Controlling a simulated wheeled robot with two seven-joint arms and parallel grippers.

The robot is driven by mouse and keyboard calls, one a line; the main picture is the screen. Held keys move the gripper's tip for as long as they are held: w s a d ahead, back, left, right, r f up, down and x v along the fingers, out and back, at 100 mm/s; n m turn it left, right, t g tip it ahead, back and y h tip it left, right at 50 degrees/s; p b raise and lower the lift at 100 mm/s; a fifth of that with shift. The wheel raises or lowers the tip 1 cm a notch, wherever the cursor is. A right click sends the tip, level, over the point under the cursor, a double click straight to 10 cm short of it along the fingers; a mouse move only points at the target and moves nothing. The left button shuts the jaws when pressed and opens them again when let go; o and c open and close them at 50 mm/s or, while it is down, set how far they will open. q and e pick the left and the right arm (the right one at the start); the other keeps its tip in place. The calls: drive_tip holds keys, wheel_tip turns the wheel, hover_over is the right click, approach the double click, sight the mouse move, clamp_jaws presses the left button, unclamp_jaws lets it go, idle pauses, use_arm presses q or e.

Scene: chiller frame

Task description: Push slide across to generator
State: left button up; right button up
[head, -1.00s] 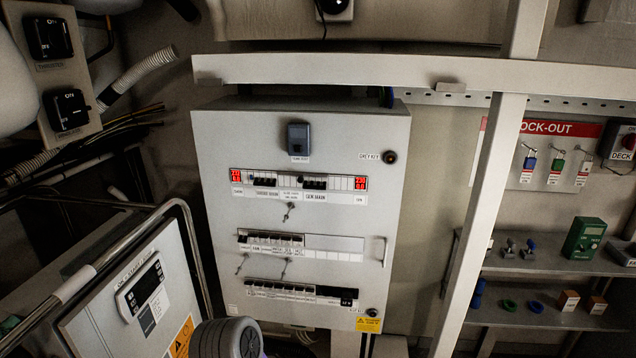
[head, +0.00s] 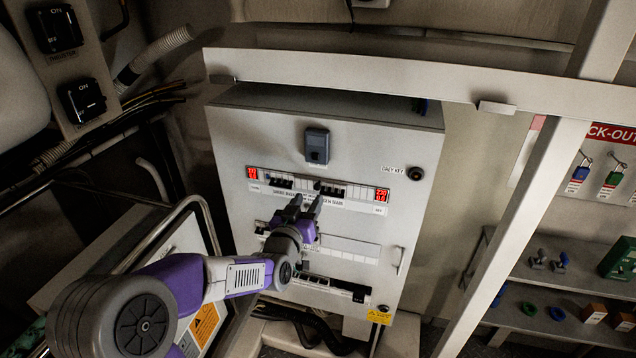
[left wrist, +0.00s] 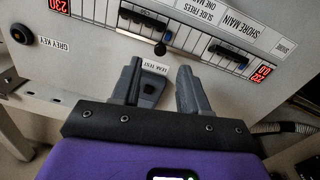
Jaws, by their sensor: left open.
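The wall cabinet's top breaker row (head: 320,186) has two groups of black breakers between two red readouts. A small black knob, which looks like the slide's, sits between the groups in the head view (head: 317,186) and the left wrist view (left wrist: 160,48). The label "SLIDE FREES ONE MAIN" shows beside the shore breaker (left wrist: 228,50); the other breaker (left wrist: 140,17) is on the generator side. My left gripper (head: 305,205) is open and empty just below the row. In the upside-down wrist view its fingertips (left wrist: 160,68) are either side of the knob's line; contact cannot be told.
A grey-blue leak test box (head: 317,146) juts from the cabinet above the row. A pale rail (head: 360,78) and slanted post (head: 515,230) stand in front. A metal handrail (head: 150,235) is at left. Shelves (head: 560,315) are at right.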

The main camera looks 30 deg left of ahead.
sight(316, 188)
use_arm(q)
drive_tip(key=shift+w+a+f+p, duration=0.1)
drive_tip(key=shift+w+a+p, duration=0.1)
drive_tip(key=shift+w, duration=0.8)
drive_tip(key=shift+w+a+p, duration=0.1)
drive_tip(key=shift+w+a, duration=0.05)
drive_tip(key=shift+w, duration=0.8)
drive_tip(key=shift+w+a+f+p, duration=0.1)
drive_tip(key=shift+w+a+p, duration=0.1)
drive_tip(key=shift+w, duration=0.8)
clamp_jaws()
